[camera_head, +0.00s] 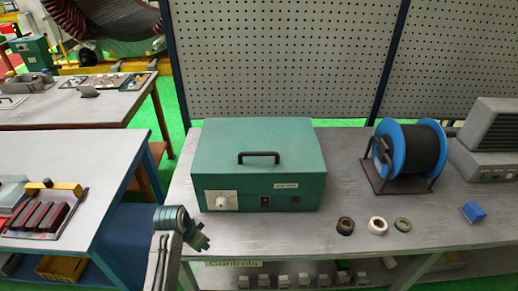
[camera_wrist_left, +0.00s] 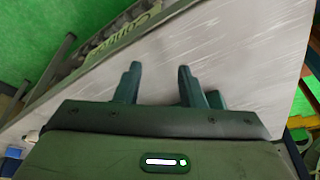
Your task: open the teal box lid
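The teal box (camera_head: 258,182) stands on the grey workbench in the head view. Its lid (camera_head: 225,139) is closed, with a black handle (camera_head: 258,155) on top. The front carries a white plate with a round knob (camera_head: 221,202). My left gripper (camera_head: 204,242) is in front of and below the box's front left corner, apart from it. In the left wrist view my left gripper (camera_wrist_left: 159,68) has its two fingers apart with nothing between them. The box does not show in that view. My right gripper is in neither view.
A blue cable spool (camera_head: 388,150) on a stand is right of the box. Several tape rolls (camera_head: 377,225) and a blue block (camera_head: 473,211) lie near the front edge. A grey machine (camera_head: 487,140) stands far right. A perforated panel (camera_head: 280,55) rises behind the bench.

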